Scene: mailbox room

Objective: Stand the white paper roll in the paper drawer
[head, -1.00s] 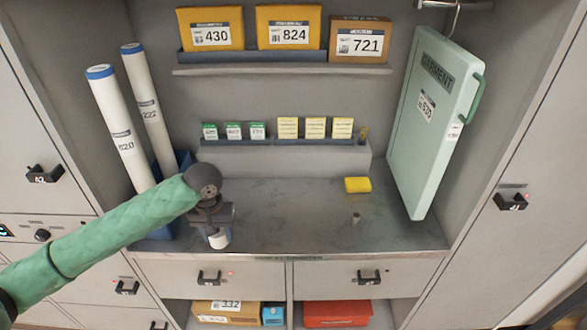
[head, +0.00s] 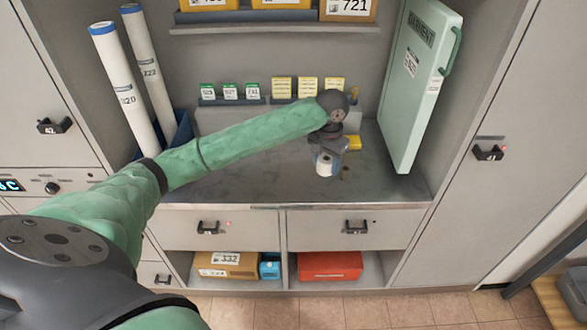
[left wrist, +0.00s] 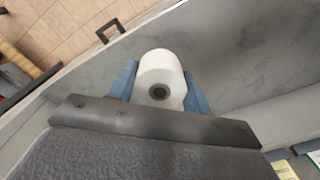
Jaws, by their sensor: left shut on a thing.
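The white paper roll (head: 323,170) is in my left gripper (head: 328,160), above the grey counter at its right half. In the left wrist view the roll (left wrist: 160,75) sits between the blue fingers, its end with the dark core hole facing the camera. Under the counter are two closed drawers, a left one (head: 170,228) and a right one (head: 310,230), each with a black handle. I cannot read which is the paper drawer. My right gripper is out of view.
A yellow block (head: 354,143) lies behind the gripper on the counter (head: 250,185). A green garment case (head: 408,105) hangs at the right. Two white tubes (head: 120,90) stand in a blue holder at the left. A brown box (head: 235,264) and red box (head: 329,266) lie below.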

